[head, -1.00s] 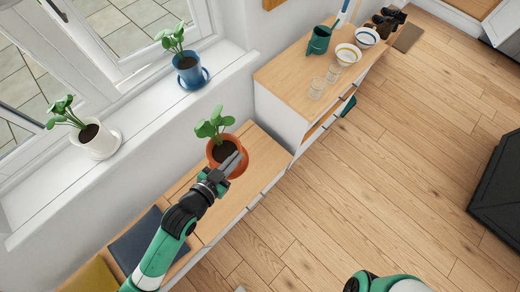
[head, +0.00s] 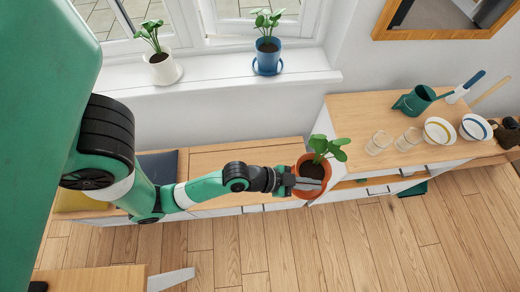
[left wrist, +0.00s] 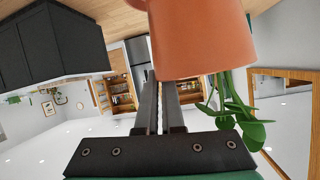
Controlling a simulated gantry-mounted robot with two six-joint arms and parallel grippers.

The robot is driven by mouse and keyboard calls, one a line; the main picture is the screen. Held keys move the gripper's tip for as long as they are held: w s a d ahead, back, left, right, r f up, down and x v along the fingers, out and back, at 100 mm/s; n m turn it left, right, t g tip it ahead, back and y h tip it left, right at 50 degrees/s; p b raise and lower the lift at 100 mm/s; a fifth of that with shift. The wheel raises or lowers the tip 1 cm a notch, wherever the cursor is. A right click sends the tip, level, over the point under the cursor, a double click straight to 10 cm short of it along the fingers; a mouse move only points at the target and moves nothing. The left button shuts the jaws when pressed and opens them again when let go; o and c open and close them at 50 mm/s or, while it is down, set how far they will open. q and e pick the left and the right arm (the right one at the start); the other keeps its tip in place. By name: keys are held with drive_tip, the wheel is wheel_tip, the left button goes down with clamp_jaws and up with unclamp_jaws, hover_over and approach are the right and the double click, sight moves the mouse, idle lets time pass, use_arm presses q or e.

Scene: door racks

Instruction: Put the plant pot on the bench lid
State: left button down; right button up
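The terracotta plant pot (head: 323,190) holds a leafy green plant and stands upright in the head view. My left gripper (head: 304,182) is at the pot's rim, with its fingers close together on it. The left wrist view shows the pot (left wrist: 200,40) upside down, covering the fingertips. In the head view the pot overlaps the bench's right end and the neighbouring cabinet; its height is hard to tell. The wooden bench lid (head: 240,158) is bare to the left of the pot, partly behind my left arm. My right gripper is out of view.
A navy cushion (head: 158,168) and a yellow cushion (head: 78,201) lie at the bench's left. The cabinet (head: 350,110) to the right carries glasses, bowls and a green watering can (head: 415,100). White and blue potted plants stand on the windowsill (head: 210,72).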

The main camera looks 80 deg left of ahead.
use_arm(q)
drive_tip(key=s+a+f+n+y+b, duration=0.2)
drive_tip(key=s+a+f+b, duration=0.2)
drive_tip(key=f+b, duration=0.6)
drive_tip(key=s+a+f+n+y+b, duration=0.2)
drive_tip(key=s+a+f+b, duration=0.2)
drive_tip(key=f+b, duration=0.6)
drive_tip(key=s+a+f+n+g+y+b, duration=0.1)
drive_tip(key=s+a+f+y+b, duration=0.2)
drive_tip(key=f+b, duration=0.7)
wheel_tip(320, 180, down, 5)
drive_tip(key=shift+s+a+n, duration=0.4)
drive_tip(key=shift+s+a, duration=0.7)
